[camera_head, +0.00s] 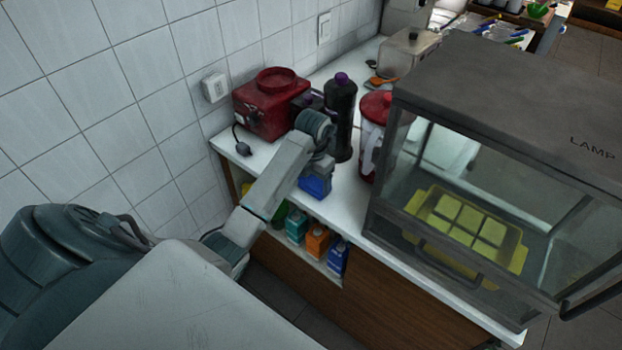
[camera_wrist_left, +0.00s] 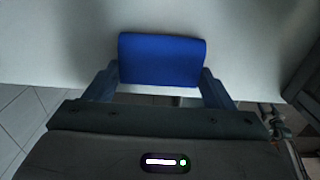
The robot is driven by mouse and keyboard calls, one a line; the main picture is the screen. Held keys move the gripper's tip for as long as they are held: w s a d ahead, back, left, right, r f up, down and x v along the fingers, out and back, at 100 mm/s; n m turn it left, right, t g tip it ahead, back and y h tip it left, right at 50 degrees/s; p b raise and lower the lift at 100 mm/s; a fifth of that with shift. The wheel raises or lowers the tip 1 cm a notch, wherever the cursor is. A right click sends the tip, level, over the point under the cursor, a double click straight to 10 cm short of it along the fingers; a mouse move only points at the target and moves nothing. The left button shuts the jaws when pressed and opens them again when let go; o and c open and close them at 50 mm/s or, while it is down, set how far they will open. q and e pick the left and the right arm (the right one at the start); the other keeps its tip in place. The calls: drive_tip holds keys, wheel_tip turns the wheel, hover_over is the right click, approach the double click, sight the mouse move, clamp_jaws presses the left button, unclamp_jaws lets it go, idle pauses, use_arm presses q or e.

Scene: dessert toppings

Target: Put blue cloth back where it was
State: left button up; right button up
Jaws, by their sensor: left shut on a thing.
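The blue cloth (camera_wrist_left: 161,60) is a folded rectangle between the two fingers of my left gripper (camera_wrist_left: 160,82) in the left wrist view. The gripper is shut on it. In the head view a part of the blue cloth (camera_head: 315,186) shows below my left wrist, at the front edge of the white counter (camera_head: 345,200). My left arm hides most of the fingers there. I cannot tell whether the cloth touches the counter. My right gripper is not in view.
A red machine (camera_head: 268,105), a dark bottle (camera_head: 340,115) and a red-lidded jug (camera_head: 371,130) stand close behind my left gripper. A glass case (camera_head: 500,130) with a yellow tray (camera_head: 425,200) stands to the right. Several bottles (camera_head: 317,242) are on a shelf below.

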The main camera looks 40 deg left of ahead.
sight(312, 183)
use_arm(q)
drive_tip(key=shift+f, duration=0.2)
drive_tip(key=o, duration=0.7)
drive_tip(key=shift+o, duration=1.3)
drive_tip(key=shift+a, duration=0.15)
drive_tip(key=shift+r, duration=0.3)
drive_tip(key=shift+w+r, duration=0.1)
drive_tip(key=shift+r, duration=0.15)
wheel_tip(312, 183, up, 3)
drive_tip(key=shift+p, duration=0.45)
wheel_tip(312, 183, up, 8)
drive_tip(key=p, duration=0.8)
drive_tip(key=shift+r, duration=0.2)
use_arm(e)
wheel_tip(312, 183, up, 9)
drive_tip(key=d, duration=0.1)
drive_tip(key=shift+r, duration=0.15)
